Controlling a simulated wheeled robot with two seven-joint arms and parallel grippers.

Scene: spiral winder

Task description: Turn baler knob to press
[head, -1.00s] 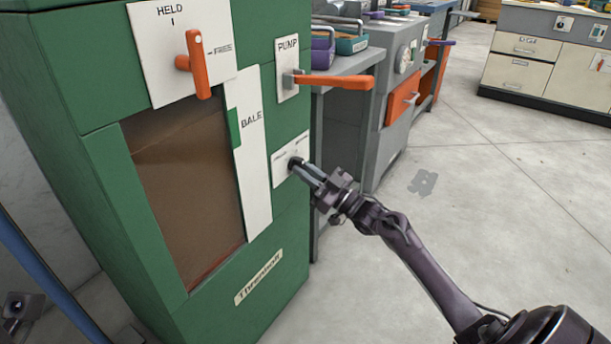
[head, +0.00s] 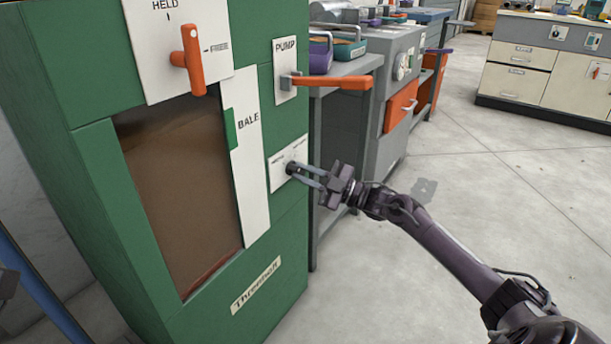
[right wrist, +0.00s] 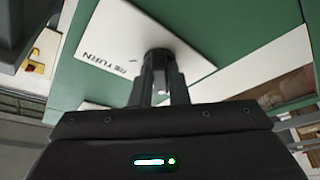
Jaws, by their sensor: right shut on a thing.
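The green baler (head: 290,222) stands on the left, with a white plate (head: 278,170) low on its right-hand face. A small dark round knob (head: 291,168) sits on that plate; it also shows in the right wrist view (right wrist: 160,56). The word RETURN reads on the plate in the right wrist view; the head view's lettering is too small to read. My right gripper (head: 297,170) is shut on the knob, its fingers reaching in from the right. The fingers hide part of the knob, and I cannot tell which mark it points to. My left gripper is not clearly visible.
An orange HELD/FREE lever (head: 190,60) is above the baler's window, and an orange PUMP handle (head: 330,82) juts out above my right gripper. A grey bench (head: 345,68) stands behind. The floor (head: 480,200) on the right is clear.

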